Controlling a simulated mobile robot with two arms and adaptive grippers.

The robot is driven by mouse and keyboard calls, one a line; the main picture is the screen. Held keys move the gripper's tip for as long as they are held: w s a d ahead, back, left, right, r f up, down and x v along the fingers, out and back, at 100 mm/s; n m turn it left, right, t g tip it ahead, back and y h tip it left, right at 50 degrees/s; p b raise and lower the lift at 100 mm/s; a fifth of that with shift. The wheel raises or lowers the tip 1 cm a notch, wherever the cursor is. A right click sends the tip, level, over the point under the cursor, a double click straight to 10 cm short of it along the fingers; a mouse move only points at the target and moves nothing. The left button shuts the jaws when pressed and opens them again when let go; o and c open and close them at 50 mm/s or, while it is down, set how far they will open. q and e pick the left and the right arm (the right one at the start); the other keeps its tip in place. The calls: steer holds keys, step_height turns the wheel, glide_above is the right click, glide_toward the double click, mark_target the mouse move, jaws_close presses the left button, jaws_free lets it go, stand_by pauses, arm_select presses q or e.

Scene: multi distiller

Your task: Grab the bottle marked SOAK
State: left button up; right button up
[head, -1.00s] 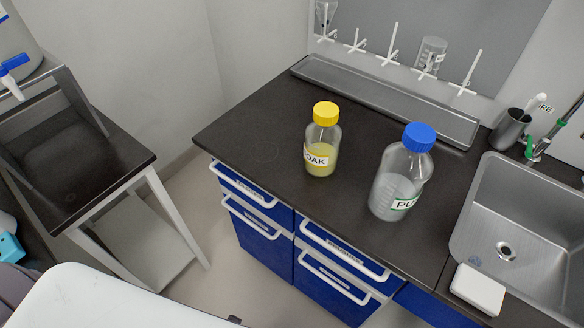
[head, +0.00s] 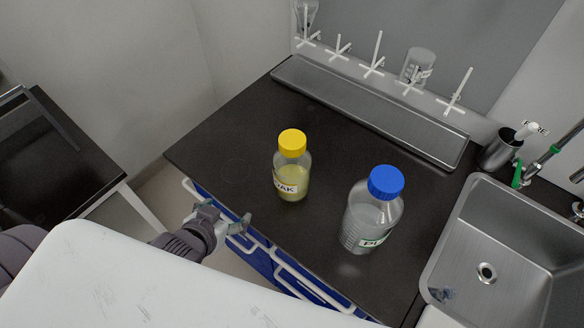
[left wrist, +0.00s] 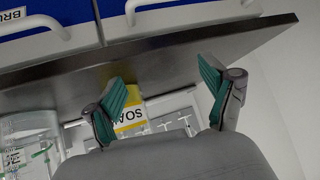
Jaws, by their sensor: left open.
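The SOAK bottle (head: 292,175) is clear, with a yellow cap, yellowish liquid and a label partly turned away. It stands upright on the dark counter near its front edge. My left gripper (head: 228,217) is open and empty, in front of the counter edge, to the left of and nearer than the bottle, not touching it. In the left wrist view, which is upside down, the open fingers of my left gripper (left wrist: 163,75) show with the SOAK label (left wrist: 131,118) beyond them, partly covered by one finger. My right gripper is not in view.
A larger blue-capped bottle (head: 372,215) stands right of the SOAK bottle; it also shows in the left wrist view (left wrist: 28,150). A metal tray (head: 370,110) lies along the back, and a sink (head: 510,240) is at right. Blue drawers with white handles are below the counter. The counter's left side is clear.

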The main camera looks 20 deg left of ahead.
arm_select(q)
step_height(320, 180, up, 6)
steer(key=w+d+t+h, duration=0.1)
steer(key=w+t+h, duration=0.1)
steer(key=t, duration=0.2)
steer(key=m+t+h, duration=0.3)
steer(key=h, duration=0.2)
glide_toward(284, 150)
steer(key=shift+m, duration=0.3)
steer(key=x, duration=0.6)
steer(key=shift+w+r+p, duration=0.3)
steer(key=shift+r, duration=0.05)
steer(key=p+x, duration=0.2)
steer(key=x, duration=0.3)
steer(key=shift+w+d+f, duration=0.1)
steer(key=shift+f, duration=0.05)
steer(key=shift+w+d+f, duration=0.15)
steer(key=shift+w, duration=0.25)
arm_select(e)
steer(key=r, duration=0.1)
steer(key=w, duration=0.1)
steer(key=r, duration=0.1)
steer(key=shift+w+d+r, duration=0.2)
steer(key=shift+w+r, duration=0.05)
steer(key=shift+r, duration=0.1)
arm_select(q)
steer(key=shift+s, duration=0.1)
